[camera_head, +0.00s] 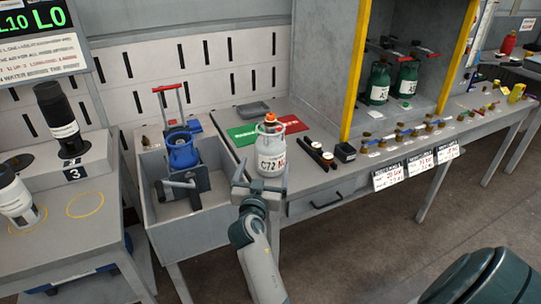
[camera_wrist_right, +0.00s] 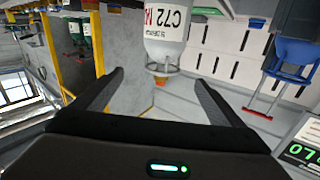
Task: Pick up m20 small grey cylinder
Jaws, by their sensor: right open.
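The small grey cylinder (camera_head: 270,148) has an orange-topped valve and a label that starts with C72. It stands upright on the grey workbench, beside a green and a red mat. My right gripper (camera_head: 262,176) is open on the near side of the cylinder, its fingers reaching toward the lower body. In the right wrist view, the cylinder (camera_wrist_right: 166,28) appears upside down, ahead of and between the open fingers (camera_wrist_right: 160,78). I see no contact. My left gripper is not in view.
A blue cylinder (camera_head: 181,151) stands in the bin at left. Short black rods (camera_head: 314,151) and a black box (camera_head: 345,152) lie right of the cylinder. Green cylinders (camera_head: 378,83) stand in the cabinet. A grey tray (camera_head: 253,110) lies behind.

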